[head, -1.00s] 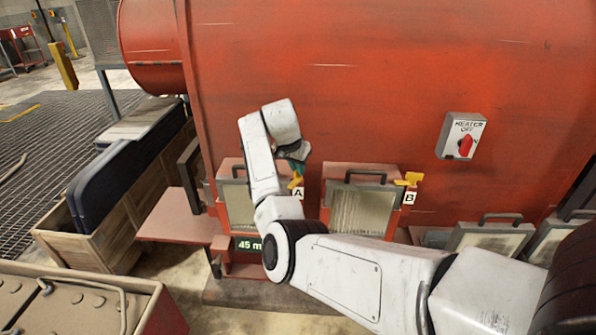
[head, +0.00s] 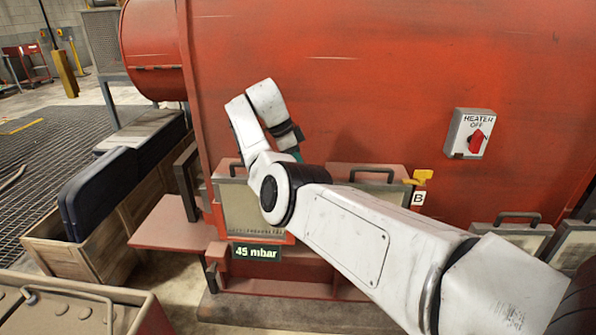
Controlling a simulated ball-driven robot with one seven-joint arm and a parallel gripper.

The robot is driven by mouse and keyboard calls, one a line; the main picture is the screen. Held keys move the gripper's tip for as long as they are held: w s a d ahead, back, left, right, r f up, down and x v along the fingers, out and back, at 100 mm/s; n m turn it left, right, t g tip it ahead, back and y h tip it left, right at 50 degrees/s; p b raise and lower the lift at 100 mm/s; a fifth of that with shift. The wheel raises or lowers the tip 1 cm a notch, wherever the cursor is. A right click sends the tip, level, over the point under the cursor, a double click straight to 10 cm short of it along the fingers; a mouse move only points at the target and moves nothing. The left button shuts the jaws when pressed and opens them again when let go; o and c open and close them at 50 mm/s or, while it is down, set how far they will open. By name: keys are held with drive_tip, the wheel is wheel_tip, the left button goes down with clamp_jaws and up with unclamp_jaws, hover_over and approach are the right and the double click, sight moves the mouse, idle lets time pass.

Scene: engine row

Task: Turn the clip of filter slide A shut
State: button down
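Filter slide A (head: 252,222) sits in the left slot of the red housing, a framed pale panel partly covered by my arm. Its yellow clip and its A label are hidden behind my arm in the head view. My gripper (head: 293,152) is at the end of the bent wrist, at the upper right of slide A and close to the housing. Only a dark, teal-edged bit of it shows; its fingertips are hidden, so I cannot see whether it touches the clip.
Slide B has a dark handle (head: 372,171), a yellow clip (head: 420,177) and a B label (head: 418,198). A display (head: 255,252) reads 45 mbar. A heater switch (head: 468,134) is on the right. A wooden crate (head: 75,250) with dark cases and a red shelf (head: 170,225) stand at the left.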

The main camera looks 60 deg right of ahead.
drive_tip(key=shift+w+d+m+y+b, duration=0.1)
drive_tip(key=shift+m+y+b, duration=0.3)
drive_tip(key=shift+m+b, duration=0.65)
drive_tip(key=shift+r+m, duration=0.1)
drive_tip(key=shift+m, duration=0.15)
drive_tip(key=c, duration=1.2)
unclamp_jaws()
